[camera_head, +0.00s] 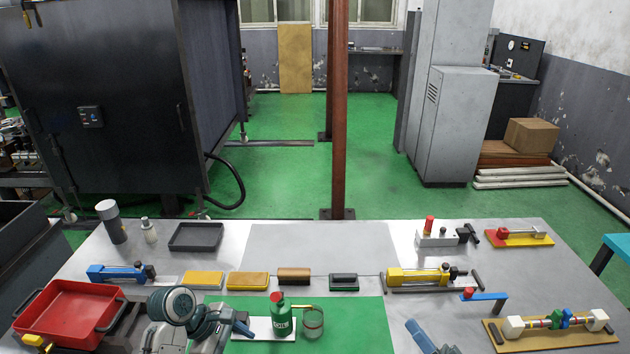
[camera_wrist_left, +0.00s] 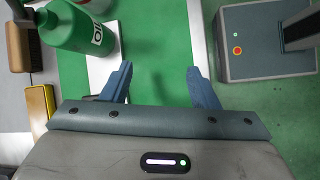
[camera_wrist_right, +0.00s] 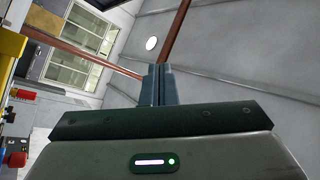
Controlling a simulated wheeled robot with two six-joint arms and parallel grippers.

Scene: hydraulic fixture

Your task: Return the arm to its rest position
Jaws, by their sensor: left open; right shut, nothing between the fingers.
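My right gripper (camera_head: 419,334) shows at the bottom edge of the head view, right of the green mat, as a blue-grey finger shape. In the right wrist view its fingers (camera_wrist_right: 158,85) are pressed together with nothing between them, facing the windows and ceiling. My left arm bends over the front left of the table. My left gripper (camera_head: 243,326) is partly hidden by its own wrist, beside the green bottle (camera_head: 281,321). In the left wrist view its fingers (camera_wrist_left: 159,80) are spread and empty over the green mat (camera_wrist_left: 150,45), with the bottle off to the left.
A red tray (camera_head: 68,312) is left of my left arm. A row of blocks, with a yellow cylinder fixture (camera_head: 418,276), crosses the table behind the mat (camera_head: 355,325). A wooden board with white blocks (camera_head: 552,333) is at the front right. The back centre is bare.

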